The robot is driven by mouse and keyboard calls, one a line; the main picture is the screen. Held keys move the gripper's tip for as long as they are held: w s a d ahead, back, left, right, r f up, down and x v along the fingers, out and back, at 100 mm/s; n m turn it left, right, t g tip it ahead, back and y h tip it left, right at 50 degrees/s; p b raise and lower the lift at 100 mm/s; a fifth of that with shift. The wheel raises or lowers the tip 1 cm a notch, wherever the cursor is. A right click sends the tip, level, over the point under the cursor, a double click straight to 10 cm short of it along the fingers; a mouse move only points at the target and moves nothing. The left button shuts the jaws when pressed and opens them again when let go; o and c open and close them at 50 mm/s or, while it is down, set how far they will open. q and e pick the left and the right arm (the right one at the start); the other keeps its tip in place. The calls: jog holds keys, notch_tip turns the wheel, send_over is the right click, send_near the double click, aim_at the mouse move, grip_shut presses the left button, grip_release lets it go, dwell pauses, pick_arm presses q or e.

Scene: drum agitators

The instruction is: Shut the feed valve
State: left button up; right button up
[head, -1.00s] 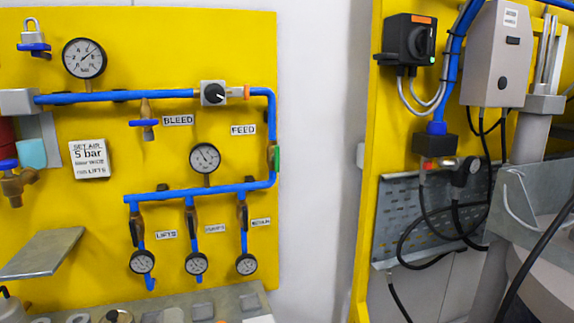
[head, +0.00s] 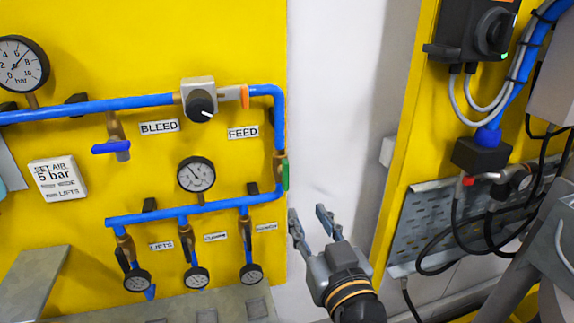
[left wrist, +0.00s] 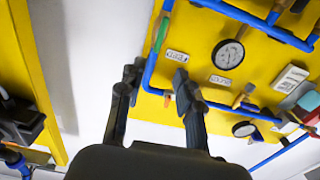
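The feed valve is on the vertical blue pipe by the FEED label (head: 243,133). Its green handle (head: 285,174) stands upright, in line with the pipe. The handle also shows in the left wrist view (left wrist: 161,35), where the panel appears turned over. My left gripper (head: 308,213) is to the right of and below the handle in the head view, its fingers pointing up toward the panel. My right gripper is in neither view.
The yellow panel carries a BLEED valve with a blue handle (head: 112,147), a regulator with a black knob (head: 201,106) and several gauges. A metal shelf (head: 30,285) juts out at lower left. A white wall gap (head: 345,110) separates the panel from the equipment at right.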

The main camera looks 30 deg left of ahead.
pick_arm(q)
jog(key=p, duration=0.3)
send_near(287, 175)
jog(key=x, duration=0.3)
jog(key=p+x, duration=0.2)
jog(key=x, duration=0.3)
jog(key=shift+w+a+r, duration=0.1)
jog(key=shift+a+r, duration=0.05)
jog(key=shift+a, duration=0.1)
jog(key=shift+w+a+p, duration=0.3)
jog(key=shift+w, duration=0.05)
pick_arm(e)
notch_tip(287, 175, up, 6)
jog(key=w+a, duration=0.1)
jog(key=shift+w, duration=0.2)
pick_arm(q)
grip_shut()
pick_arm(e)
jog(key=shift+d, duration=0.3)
